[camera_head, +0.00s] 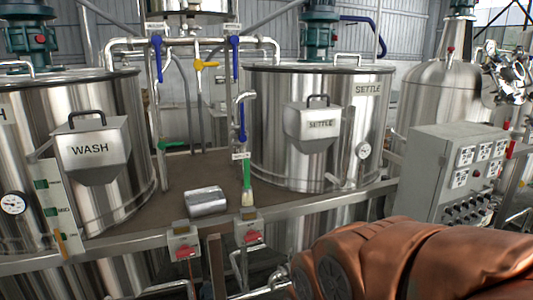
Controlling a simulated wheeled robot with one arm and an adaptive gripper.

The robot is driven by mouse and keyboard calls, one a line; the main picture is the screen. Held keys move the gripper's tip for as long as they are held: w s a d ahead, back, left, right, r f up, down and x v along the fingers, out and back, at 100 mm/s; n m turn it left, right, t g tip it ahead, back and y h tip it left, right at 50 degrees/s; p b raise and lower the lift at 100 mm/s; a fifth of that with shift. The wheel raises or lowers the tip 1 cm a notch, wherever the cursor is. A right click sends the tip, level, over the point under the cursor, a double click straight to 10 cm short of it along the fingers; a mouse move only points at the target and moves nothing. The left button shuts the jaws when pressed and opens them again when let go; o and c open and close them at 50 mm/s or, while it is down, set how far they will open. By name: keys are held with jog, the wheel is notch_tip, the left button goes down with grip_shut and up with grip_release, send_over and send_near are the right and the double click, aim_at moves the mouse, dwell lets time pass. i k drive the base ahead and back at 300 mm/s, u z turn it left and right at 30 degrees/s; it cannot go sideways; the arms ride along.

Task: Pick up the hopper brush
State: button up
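A brush with a green handle and pale bristles (247,195), which looks like the hopper brush, is upright with its bristles down. It is at the front edge of the brown platform (185,170), between the two big tanks, just under a small white label. I cannot tell whether it stands on the platform or hangs. My copper-coloured arm fills the lower right of the picture, in front of the platform and to the right of the brush. My gripper is not in view.
A metal scoop-like block (206,201) lies left of the brush. Two grey boxes with red parts, left (184,242) and right (249,230), sit on the front rail. The WASH tank (115,200) and SETTLE tank (280,120) flank the platform. A control cabinet (425,180) stands right.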

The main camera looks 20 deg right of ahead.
aim_at(248, 199)
jog(key=z, duration=0.55)
jog(key=i, duration=1.05)
jog(key=u, duration=1.8)
